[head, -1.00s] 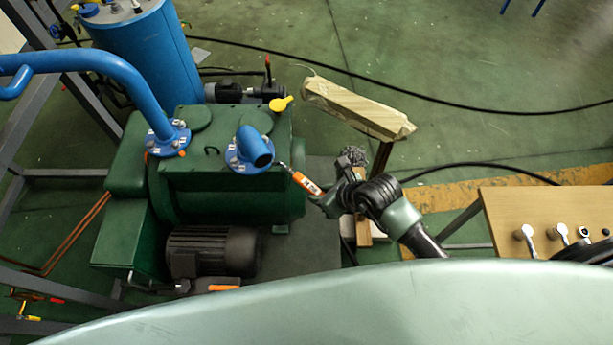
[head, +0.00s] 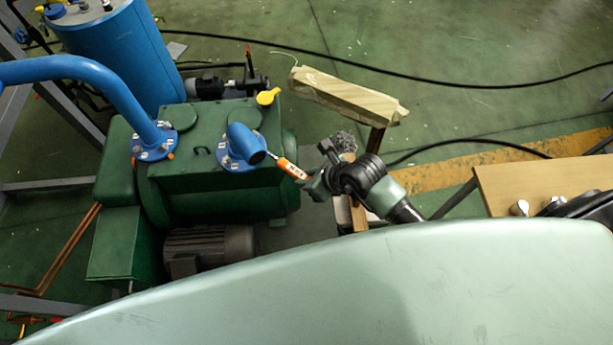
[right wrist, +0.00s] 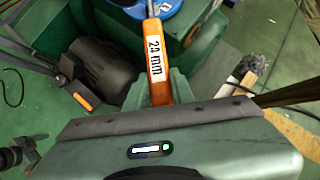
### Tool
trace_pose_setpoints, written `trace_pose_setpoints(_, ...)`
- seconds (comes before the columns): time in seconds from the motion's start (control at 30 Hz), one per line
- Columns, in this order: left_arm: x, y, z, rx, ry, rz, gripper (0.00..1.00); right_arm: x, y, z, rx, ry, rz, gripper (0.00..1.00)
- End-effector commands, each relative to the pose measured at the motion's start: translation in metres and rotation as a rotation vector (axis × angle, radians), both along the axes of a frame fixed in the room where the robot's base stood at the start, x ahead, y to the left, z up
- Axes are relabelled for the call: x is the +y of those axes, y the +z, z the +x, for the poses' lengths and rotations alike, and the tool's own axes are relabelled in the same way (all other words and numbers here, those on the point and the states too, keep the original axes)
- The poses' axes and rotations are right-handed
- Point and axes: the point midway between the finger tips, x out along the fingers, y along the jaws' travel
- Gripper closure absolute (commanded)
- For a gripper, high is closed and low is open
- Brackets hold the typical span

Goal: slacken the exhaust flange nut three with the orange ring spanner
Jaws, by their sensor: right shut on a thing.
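The orange ring spanner (head: 291,167) points from my right gripper up and left to the blue exhaust flange (head: 229,157), which carries an open pipe elbow (head: 244,143) on the green pump. My right gripper (head: 312,182) is shut on the orange handle. In the right wrist view the handle (right wrist: 157,62) reads "24 mm" and lies between the fingers (right wrist: 160,88); its metal end reaches the blue flange (right wrist: 172,8) at the top edge. The spanner's ring is at the flange's right side. I cannot tell whether it sits on a nut; nut three is not distinguishable.
A second blue flange (head: 152,146) with a big curved pipe stands to the left on the pump. A yellow-handled part (head: 268,97) is behind the elbow. A wrapped beam (head: 348,96) stands behind my right arm. A wooden table (head: 540,183) is at right.

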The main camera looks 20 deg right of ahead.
Motion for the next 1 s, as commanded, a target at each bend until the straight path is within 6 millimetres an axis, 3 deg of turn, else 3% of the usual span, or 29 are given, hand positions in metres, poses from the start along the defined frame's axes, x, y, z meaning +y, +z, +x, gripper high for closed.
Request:
trace_pose_setpoints(0.5, 0.000, -0.038, 0.001, 0.000, -0.001, 0.000, 0.22, 0.000, -0.041, 0.001, -0.001, -0.001, 0.002, 1.00)
trace_pose_setpoints(1.0, 0.004, -0.032, 0.002, -0.002, 0.001, 0.005, 0.22, -0.002, -0.034, -0.003, -0.012, -0.001, 0.009, 1.00)
